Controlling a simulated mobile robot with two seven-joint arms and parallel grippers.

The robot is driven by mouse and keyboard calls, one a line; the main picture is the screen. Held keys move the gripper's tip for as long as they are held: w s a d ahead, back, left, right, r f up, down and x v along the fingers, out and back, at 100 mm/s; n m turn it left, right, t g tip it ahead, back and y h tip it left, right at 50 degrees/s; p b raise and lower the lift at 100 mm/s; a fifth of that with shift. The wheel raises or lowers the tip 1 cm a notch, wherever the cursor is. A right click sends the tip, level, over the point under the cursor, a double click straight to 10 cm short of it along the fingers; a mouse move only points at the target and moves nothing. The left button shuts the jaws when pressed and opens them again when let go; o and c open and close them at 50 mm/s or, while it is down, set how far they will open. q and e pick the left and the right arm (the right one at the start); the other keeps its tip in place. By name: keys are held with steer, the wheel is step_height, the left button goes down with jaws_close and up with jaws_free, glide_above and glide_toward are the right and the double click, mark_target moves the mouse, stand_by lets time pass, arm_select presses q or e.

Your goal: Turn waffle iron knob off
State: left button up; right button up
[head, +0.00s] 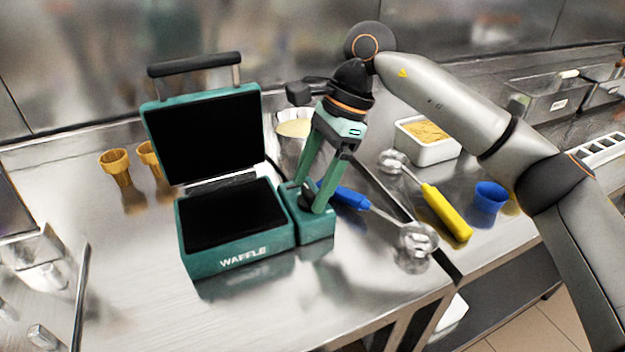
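The teal waffle iron (240,258) stands on the steel counter with its lid (205,133) raised and black plates showing. A small teal control box (317,226) is joined to its right side. A dark knob (308,194) sits on top of this box and is partly hidden by my fingers, so its setting cannot be read. My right gripper (309,200) points down from above, its two green fingers apart with the knob between them. Whether the fingertips touch the knob cannot be told. My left gripper is not in view.
A blue-handled scoop (352,198) lies close to the right of the control box. A yellow-handled scoop (446,212), a blue cup (488,197) and a white tub (428,145) are farther right. Waffle cones (116,163) stand left of the lid. The counter in front is clear.

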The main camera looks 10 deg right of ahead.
steer(key=p+v, duration=0.1)
steer(key=v, duration=1.1)
steer(key=shift+r, duration=0.25)
steer(key=shift+d+f, duration=0.1)
